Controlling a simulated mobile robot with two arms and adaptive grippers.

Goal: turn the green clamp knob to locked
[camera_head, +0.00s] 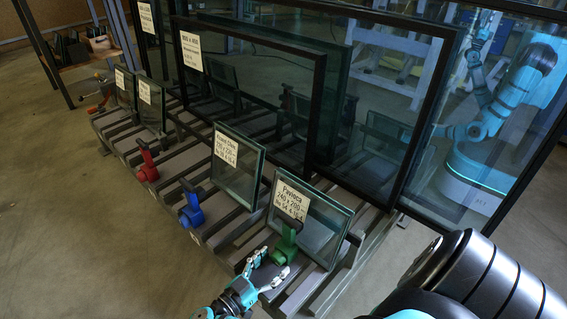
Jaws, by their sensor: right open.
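The green clamp knob (287,242) stands on the front rail of the rack, in front of the small glass pane (320,236) with a paper label. Its handle points up, and its lower part sits just beyond my gripper's fingers. My right gripper (275,263) comes in from the bottom of the head view, with its fingers apart and nothing between them. The fingertips are just below and left of the green knob; I cannot tell whether they touch it. My left gripper is not in view.
A blue knob (191,206) and a red knob (147,165) stand further left along the rack (225,232). Another small labelled pane (237,170) and large dark-framed panes (260,85) stand close behind. The floor (100,245) at the left is clear.

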